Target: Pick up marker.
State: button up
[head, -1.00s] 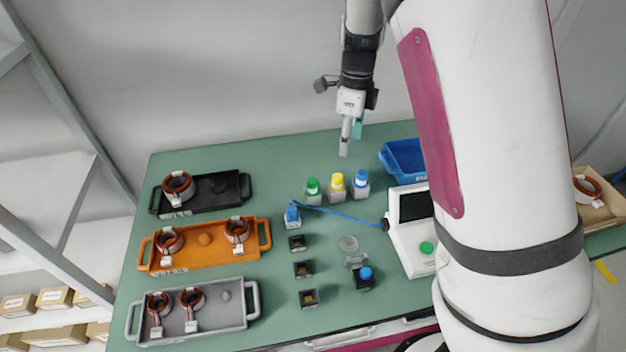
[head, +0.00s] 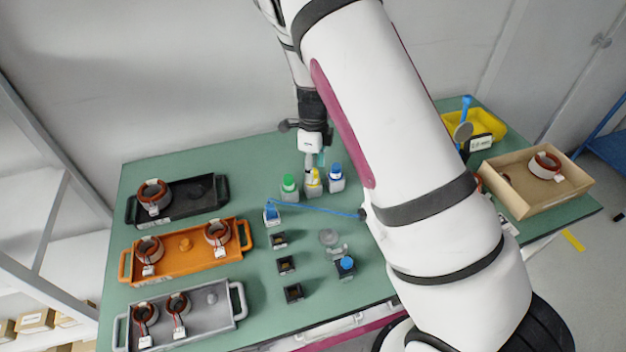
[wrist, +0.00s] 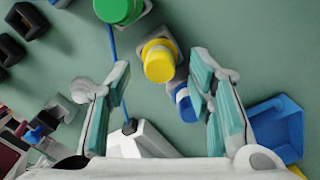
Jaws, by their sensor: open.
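No pen-shaped marker can be made out with certainty; these bottles may be the markers. My gripper (head: 318,162) is above the yellow and blue bottles, pointing down. In the wrist view my gripper (wrist: 160,78) is open and empty. The yellow cap (wrist: 158,60) shows between its fingertips, the blue cap (wrist: 184,103) beside the right finger, and the green cap (wrist: 118,8) at the top edge.
Black (head: 180,216), orange (head: 185,270) and grey (head: 190,332) trays with wound rings fill the table's left. A blue bin (wrist: 280,130) lies right of the gripper. Small black blocks (head: 286,265) stand in front. A wooden box (head: 530,210) is at the far right.

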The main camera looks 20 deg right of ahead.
jog(key=shift+f, duration=1.5)
jog(key=shift+c, duration=0.3)
grip_shut()
